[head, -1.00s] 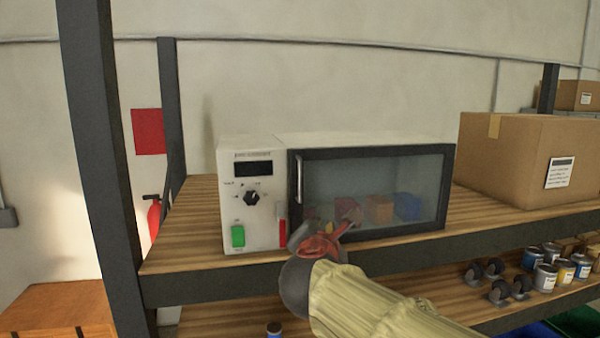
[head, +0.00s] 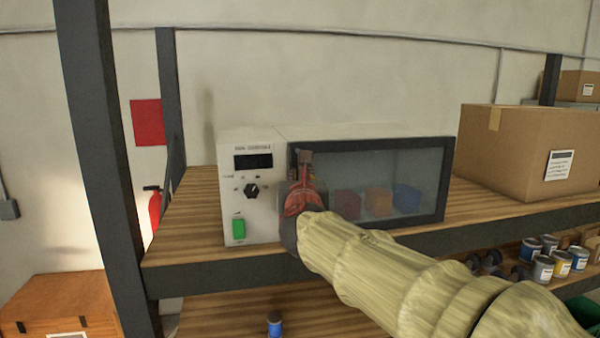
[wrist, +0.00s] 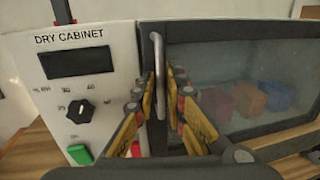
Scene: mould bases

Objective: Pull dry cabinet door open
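The dry cabinet (head: 253,214) stands on a wooden shelf, with a control panel at its left. Its dark-framed glass door (head: 388,172) looks shut. The vertical silver handle (wrist: 158,70) is at the door's left edge. My gripper (head: 304,158) is in front of the handle, which it mostly hides in the head view. In the wrist view my gripper (wrist: 161,80) has its fingers apart, one on each side of the handle. I cannot tell whether either finger touches it. Red, orange and blue blocks (wrist: 247,101) show through the glass.
A cardboard box (head: 520,155) stands on the shelf right of the cabinet. The shelf's dark front edge (head: 200,265) runs below the cabinet. A dark upright post (head: 100,150) rises at the left. Several cans (head: 543,268) stand on the lower shelf at the right.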

